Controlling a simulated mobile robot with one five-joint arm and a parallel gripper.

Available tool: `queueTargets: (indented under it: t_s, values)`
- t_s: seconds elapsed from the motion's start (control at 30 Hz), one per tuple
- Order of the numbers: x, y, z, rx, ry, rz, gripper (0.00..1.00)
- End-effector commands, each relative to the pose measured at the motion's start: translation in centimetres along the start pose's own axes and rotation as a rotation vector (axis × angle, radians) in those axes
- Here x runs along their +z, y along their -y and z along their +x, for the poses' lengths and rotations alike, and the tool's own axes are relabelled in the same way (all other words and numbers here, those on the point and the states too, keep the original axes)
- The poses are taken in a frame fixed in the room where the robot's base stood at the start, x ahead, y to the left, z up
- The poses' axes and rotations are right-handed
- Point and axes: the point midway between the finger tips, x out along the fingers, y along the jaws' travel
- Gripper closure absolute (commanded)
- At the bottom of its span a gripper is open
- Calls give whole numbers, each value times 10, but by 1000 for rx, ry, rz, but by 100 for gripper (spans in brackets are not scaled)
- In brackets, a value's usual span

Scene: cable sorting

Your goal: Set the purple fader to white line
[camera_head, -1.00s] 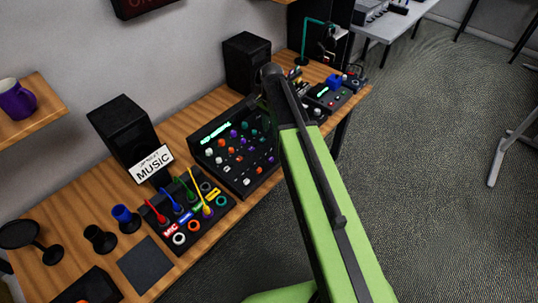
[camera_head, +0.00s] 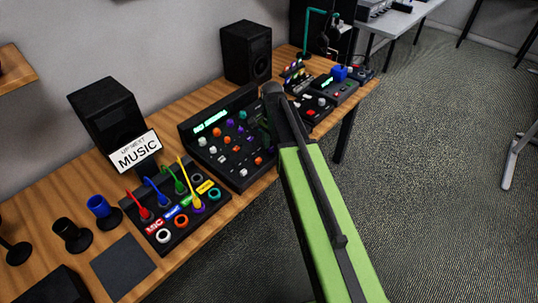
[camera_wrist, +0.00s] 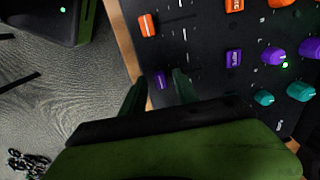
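The purple fader (camera_wrist: 160,79) shows in the wrist view near the left edge of the black mixer panel (camera_wrist: 205,70). My gripper (camera_wrist: 161,77) is open, with one dark green finger on each side of the fader. Small gaps show between fader and fingers; I cannot tell whether either finger touches it. Small pale marks (camera_wrist: 184,34) lie along the fader slots; I cannot tell which is the target white line. In the head view the mixer (camera_head: 190,137) stands on the wooden desk, and my arm hides its right part, including the fader.
An orange fader (camera_wrist: 147,25), a purple button (camera_wrist: 233,58) and several knobs share the panel. In the head view a cable box (camera_head: 165,240) stands in front, and a speaker (camera_head: 246,50) behind.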

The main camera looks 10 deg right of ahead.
Motion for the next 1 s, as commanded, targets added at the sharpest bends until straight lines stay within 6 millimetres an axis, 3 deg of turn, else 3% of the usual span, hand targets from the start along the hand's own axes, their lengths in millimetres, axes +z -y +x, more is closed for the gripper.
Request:
queueTargets:
  t_s: [0.23,0.5,1.0]
  values:
    - [0,0,0,0,0,0,64]
    - [-1,-1,0,0,0,1,99]
    - [-1,-2,1,3,0,2,100]
